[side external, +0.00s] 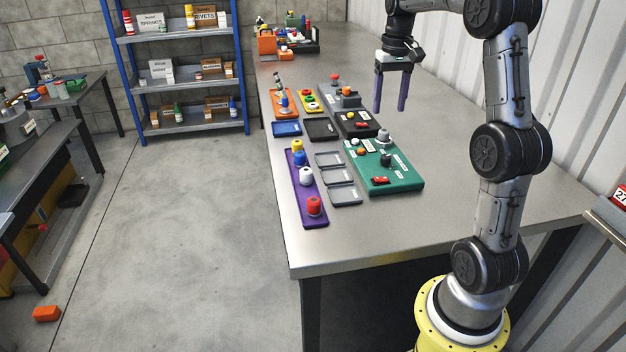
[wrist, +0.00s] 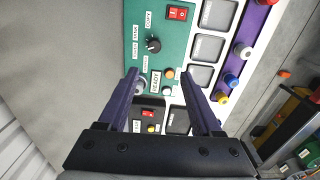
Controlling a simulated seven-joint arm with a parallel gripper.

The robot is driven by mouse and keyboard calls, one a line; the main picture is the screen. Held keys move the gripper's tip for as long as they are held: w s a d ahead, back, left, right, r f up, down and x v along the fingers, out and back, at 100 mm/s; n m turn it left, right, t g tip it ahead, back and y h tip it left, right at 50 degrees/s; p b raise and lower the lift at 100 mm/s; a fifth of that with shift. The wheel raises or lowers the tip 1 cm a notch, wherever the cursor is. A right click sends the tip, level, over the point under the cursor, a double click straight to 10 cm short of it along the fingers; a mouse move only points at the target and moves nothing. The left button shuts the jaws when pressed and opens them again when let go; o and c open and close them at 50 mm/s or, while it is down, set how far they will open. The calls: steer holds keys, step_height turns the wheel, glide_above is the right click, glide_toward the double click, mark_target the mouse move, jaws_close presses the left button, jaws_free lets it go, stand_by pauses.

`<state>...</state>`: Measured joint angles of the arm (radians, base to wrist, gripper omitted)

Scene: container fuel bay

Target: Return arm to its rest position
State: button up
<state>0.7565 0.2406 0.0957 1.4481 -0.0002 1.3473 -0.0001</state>
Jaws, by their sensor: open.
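My gripper (side external: 391,92) hangs above the metal workbench (side external: 455,150), its two purple fingers pointing down. The fingers are apart with nothing between them. In the wrist view my gripper (wrist: 168,88) is also open and looks down on the panels from above. The green panel (side external: 408,182) with a red rocker switch (side external: 380,180) and a black knob (side external: 386,160) lies on the bench to the gripper's front left. The green panel also fills the upper middle of the wrist view (wrist: 183,50). No panel or button touches the fingers.
A purple strip (side external: 309,202) carries several coloured buttons beside grey trays (side external: 345,195). A black panel (side external: 357,124) and small coloured trays lie farther back. Orange bins (side external: 267,44) stand at the far end. The bench's right part is clear, with a corrugated wall (side external: 570,100) beyond.

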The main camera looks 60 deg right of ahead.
steer(key=s+a+r+n+t, duration=0.15)
steer(key=a+r, duration=0.25)
steer(key=a, duration=0.6)
steer(key=s+a+r+n+t, duration=0.1)
steer(key=a+r+n, duration=0.25)
steer(key=a, duration=0.55)
steer(key=s+a+f+n+t, duration=0.3)
steer(key=s+a+f, duration=0.6)
steer(key=s, duration=0.3)
steer(key=shift+a+f+n, duration=0.2)
steer(key=shift+a+n, duration=0.1)
steer(key=shift+a, duration=0.25)
